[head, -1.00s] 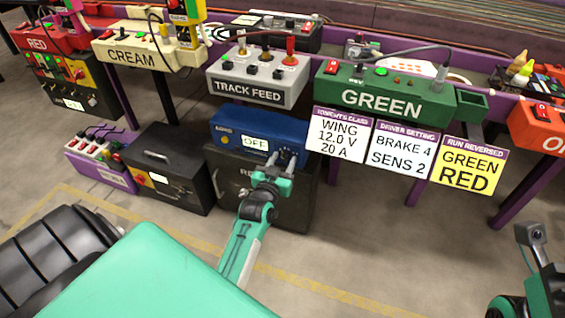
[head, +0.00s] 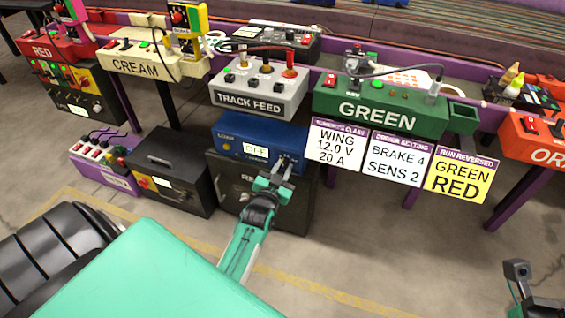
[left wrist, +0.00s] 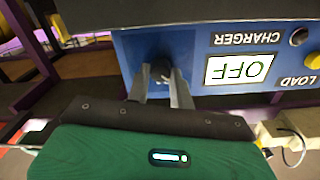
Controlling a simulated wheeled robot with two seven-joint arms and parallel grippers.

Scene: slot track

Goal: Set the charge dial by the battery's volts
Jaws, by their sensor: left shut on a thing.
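The blue charger (head: 232,133) stands on a dark case under the table, and its white display (head: 256,150) reads OFF. It shows upside down in the left wrist view (left wrist: 205,45), with the OFF display (left wrist: 240,69) beside the dial. My left gripper (head: 282,164) reaches the charger's right end. In the left wrist view its fingers (left wrist: 160,88) are shut around the dark dial (left wrist: 162,71), and they partly hide it. The dial's pointer cannot be made out. No battery can be clearly identified. My right gripper's fingers do not show.
Cards (head: 334,144) hang from the table edge to the right of the charger. A black box (head: 168,165) and a purple power strip (head: 100,165) stand on the floor at left. The grey track feed box (head: 262,85) sits above the charger. The front floor is clear.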

